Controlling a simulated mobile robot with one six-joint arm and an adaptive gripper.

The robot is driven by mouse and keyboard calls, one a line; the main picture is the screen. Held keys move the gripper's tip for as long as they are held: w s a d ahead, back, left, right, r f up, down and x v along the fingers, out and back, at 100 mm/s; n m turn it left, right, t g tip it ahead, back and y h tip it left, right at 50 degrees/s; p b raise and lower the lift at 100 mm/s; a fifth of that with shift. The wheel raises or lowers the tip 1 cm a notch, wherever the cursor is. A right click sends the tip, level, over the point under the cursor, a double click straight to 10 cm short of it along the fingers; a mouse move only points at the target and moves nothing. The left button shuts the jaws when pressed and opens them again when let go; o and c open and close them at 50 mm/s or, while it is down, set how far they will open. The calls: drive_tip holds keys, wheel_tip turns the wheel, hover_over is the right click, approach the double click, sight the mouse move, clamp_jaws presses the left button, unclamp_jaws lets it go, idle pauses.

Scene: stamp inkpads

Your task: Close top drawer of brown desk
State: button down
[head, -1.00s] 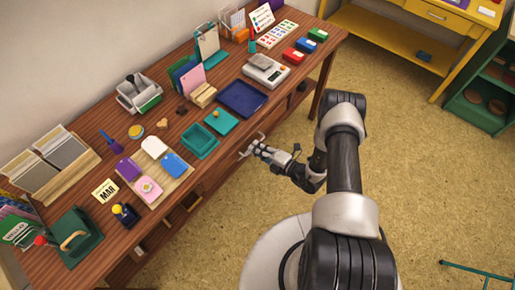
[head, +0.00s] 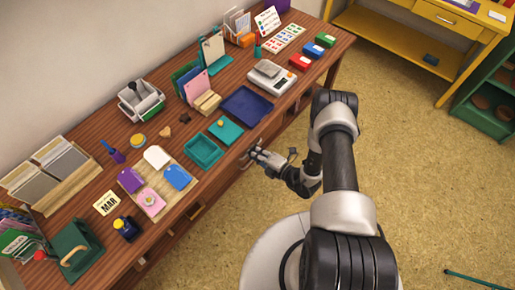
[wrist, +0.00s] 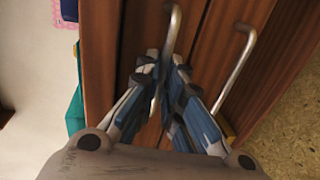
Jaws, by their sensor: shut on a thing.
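The brown desk (head: 95,155) has a front face with drawers. In the wrist view, a silver bar handle (wrist: 174,18) is on the drawer front nearest the desk top, and a second handle (wrist: 238,62) is on the front farther down. My gripper (wrist: 165,66) is shut on the upper handle, with the fingers covering its lower part. In the head view, my gripper (head: 255,152) is at the front of the desk, just below the top's edge. How far the top drawer stands out from the desk is hard to tell.
The desk top holds a blue tray (head: 246,103), teal inkpads (head: 203,152), a scale (head: 271,76) and several stamps and papers. A yellow table (head: 425,40) and a green shelf (head: 490,105) stand at the right.

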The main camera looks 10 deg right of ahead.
drive_tip(key=shift+w+r, duration=0.1)
drive_tip(key=shift+r, duration=0.05)
drive_tip(key=c, duration=1.8)
unclamp_jaws()
drive_tip(key=shift+o, duration=0.2)
drive_tip(key=v, duration=1.2)
